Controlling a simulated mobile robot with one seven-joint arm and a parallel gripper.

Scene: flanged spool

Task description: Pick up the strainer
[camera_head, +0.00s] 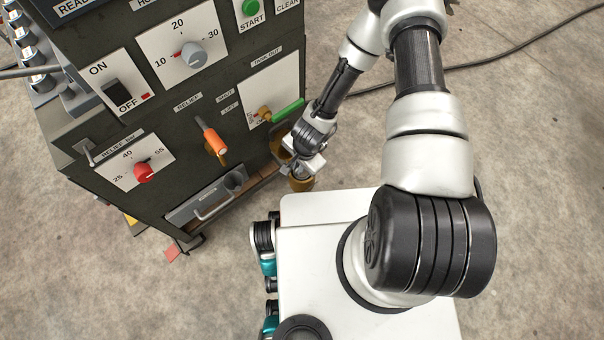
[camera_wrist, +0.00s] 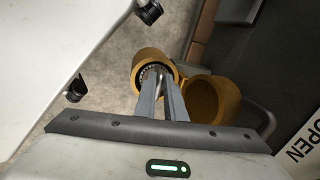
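A brass cup (camera_wrist: 141,80) shows in the wrist view, with a dark ringed interior that looks like the strainer (camera_wrist: 146,72). Most of that interior is hidden by my fingers. My gripper (camera_wrist: 158,71) points down into the mouth of this cup, its two fingers close together with a thin metallic part near the tips. I cannot tell whether they press on it. In the head view my gripper (camera_head: 302,165) is above a brass cup (camera_head: 302,184) beside the machine's lower right corner. A second brass cup (camera_wrist: 215,100) stands right of the first in the wrist view and looks empty.
The dark machine (camera_head: 150,170) with knobs, levers and a drawer handle stands close on the left. A green-handled lever (camera_head: 288,111) and an orange lever (camera_head: 213,140) stick out near my gripper. Open concrete floor (camera_head: 540,130) lies to the right, with a black cable.

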